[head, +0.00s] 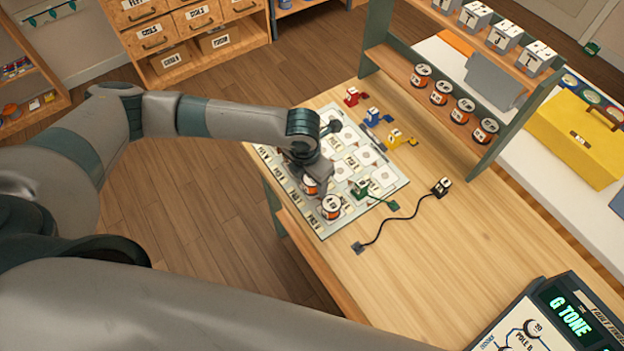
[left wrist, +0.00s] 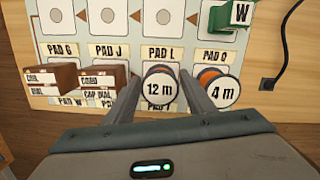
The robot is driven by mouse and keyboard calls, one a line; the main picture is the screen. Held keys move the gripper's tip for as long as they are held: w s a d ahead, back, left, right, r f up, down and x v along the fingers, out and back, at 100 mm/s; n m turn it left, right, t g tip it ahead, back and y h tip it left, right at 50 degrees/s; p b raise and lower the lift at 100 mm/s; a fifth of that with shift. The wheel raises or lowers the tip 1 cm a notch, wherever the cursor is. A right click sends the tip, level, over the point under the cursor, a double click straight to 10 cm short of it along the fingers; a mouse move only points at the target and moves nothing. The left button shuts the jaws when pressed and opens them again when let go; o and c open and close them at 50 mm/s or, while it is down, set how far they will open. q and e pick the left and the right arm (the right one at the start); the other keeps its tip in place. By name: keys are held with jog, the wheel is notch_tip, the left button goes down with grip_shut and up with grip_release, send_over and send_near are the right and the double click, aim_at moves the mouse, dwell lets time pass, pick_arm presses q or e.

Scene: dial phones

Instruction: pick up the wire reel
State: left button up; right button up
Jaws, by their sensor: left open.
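A wire reel (left wrist: 160,88) with orange wire and a white top marked "12 m" stands on the pad board (left wrist: 80,45). It is partly hidden in the head view (head: 311,187). My left gripper (head: 317,186) is low over the board with its jaws open; in the left wrist view its fingers (left wrist: 160,98) stand on either side of the 12 m reel. I cannot tell whether they touch it. A second reel marked "4 m" (left wrist: 219,88) stands just right of the right finger, and in the head view (head: 331,207). My right gripper is not in view.
Brown boxes (left wrist: 103,77) stand left of the fingers. A green clip (head: 364,187), a black cord (head: 400,217) and red, blue and yellow pieces (head: 402,137) lie nearby. Several more reels (head: 462,110) stand on the shelf. The front right tabletop is clear up to a tone panel (head: 550,325).

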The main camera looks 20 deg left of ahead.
dwell(0.4)
pick_arm(q)
jog(key=c, duration=0.9)
jog(key=shift+r+b, duration=0.6)
jog(key=shift+r, duration=0.3)
jog(key=shift+d+r+b, duration=0.2)
jog(key=shift+r+b, duration=0.1)
jog(key=shift+r, duration=0.3)
jog(key=shift+d+r+b, duration=0.2)
jog(key=shift+r+b, duration=0.1)
jog(key=shift+r, duration=0.3)
jog(key=s+d+r+b, duration=0.1)
jog(key=d+r, duration=0.1)
jog(key=d, duration=0.1)
jog(key=s+d+r+b, duration=0.1)
jog(key=d+r, duration=0.1)
jog(key=d, duration=0.2)
jog(key=s+d+r+b, duration=0.1)
jog(key=d+r, duration=0.1)
jog(key=d, duration=0.1)
jog(key=shift+d+r, duration=0.3)
jog(key=shift+r, duration=0.1)
